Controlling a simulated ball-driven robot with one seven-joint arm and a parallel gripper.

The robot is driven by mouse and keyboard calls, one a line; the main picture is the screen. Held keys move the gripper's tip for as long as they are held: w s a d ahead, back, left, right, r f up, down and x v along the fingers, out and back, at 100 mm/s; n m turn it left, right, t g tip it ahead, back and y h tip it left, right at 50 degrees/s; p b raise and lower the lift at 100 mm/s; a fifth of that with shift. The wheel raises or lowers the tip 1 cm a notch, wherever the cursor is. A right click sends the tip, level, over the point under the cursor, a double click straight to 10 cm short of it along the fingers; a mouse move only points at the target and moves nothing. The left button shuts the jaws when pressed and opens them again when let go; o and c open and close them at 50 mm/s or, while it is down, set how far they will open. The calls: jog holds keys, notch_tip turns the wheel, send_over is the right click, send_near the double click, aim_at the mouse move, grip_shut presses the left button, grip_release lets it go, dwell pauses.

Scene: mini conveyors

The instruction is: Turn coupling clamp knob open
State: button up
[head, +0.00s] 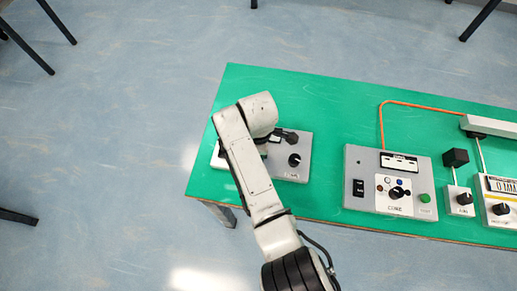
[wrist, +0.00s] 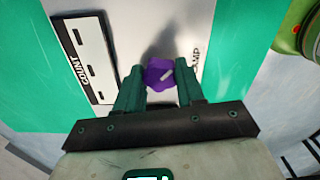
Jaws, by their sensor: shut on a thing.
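The purple clamp knob (wrist: 160,73) has a pale pointer mark, and in the wrist view it sits on a light grey panel (wrist: 150,25). A partly covered label ending in "MP" is printed beside it. My gripper (wrist: 159,79) is shut on the knob, with one dark green finger on either side. In the head view my arm hides the gripper and the purple knob, above the left grey box (head: 302,174).
A "COUNT" display (wrist: 86,58) lies left of the knob. The left box also carries a black knob (head: 294,160). A larger control box (head: 355,205) and smaller units stand to the right on the green table (head: 335,110). A green round thing (wrist: 292,28) shows top right in the wrist view.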

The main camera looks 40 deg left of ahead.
jog(key=shift+a+r, duration=0.1)
dwell(0.3)
jog(key=o, duration=1)
jog(key=shift+o, duration=0.2)
notch_tip(320, 180, up, 11)
jog(key=s+d+f+m+y, duration=0.1)
jog(key=d+f+m, duration=0.3)
jog(key=d, duration=0.6)
jog(key=d+f+m, duration=0.2)
jog(key=d+m, duration=0.3)
jog(key=d, duration=0.4)
jog(key=s+d+f+m+y, duration=0.1)
jog(key=d+f+m, duration=0.3)
jog(key=d, duration=0.6)
jog(key=s+d+r+m+h, duration=0.1)
jog(key=s+d+m, duration=0.6)
jog(key=d, duration=0.4)
jog(key=s+d+r+m+t+h, duration=0.1)
jog(key=s+d+r+m, duration=0.1)
jog(key=s+d+m, duration=0.4)
jog(key=s+d, duration=0.2)
jog(key=d, duration=0.3)
jog(key=shift+s+r+m, duration=0.2)
jog(key=shift+s+m, duration=0.05)
jog(key=shift+m, duration=0.15)
